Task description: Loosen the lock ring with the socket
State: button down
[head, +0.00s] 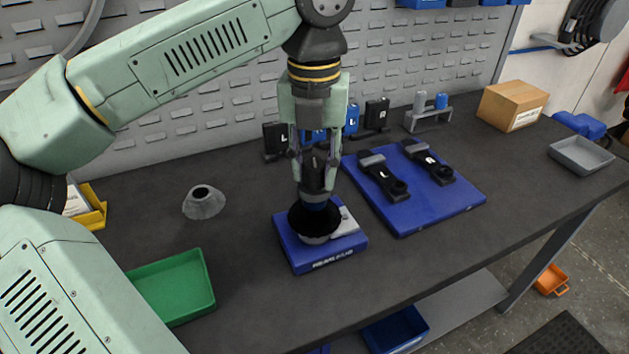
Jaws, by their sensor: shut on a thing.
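My gripper (314,158) points straight down and is shut on the dark socket (317,180). The socket stands upright above a black toothed disc (300,219). The lock ring is hidden under the socket, and I cannot tell how fully the two are engaged.
A grey cone with a hole (204,204) and a green tray (176,287) are left. A blue board (436,211) with two black crank-like parts lies right. Behind stand black and blue holders, a grey rack (428,118) and a cardboard box (511,106). The front right bench is clear.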

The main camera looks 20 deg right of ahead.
jog(key=m, duration=0.2)
jog(key=shift+m, duration=0.3)
jog(key=m, duration=0.4)
jog(key=shift+p, duration=0.3)
jog(key=shift+a, duration=0.1)
jog(key=shift+w+f+b, duration=0.1)
jog(key=shift+f+b, duration=0.7)
jog(key=shift+f, duration=0.1)
dwell(0.5)
jog(key=c, duration=1.8)
grip_release()
grip_shut()
jog(key=shift+f, duration=0.1)
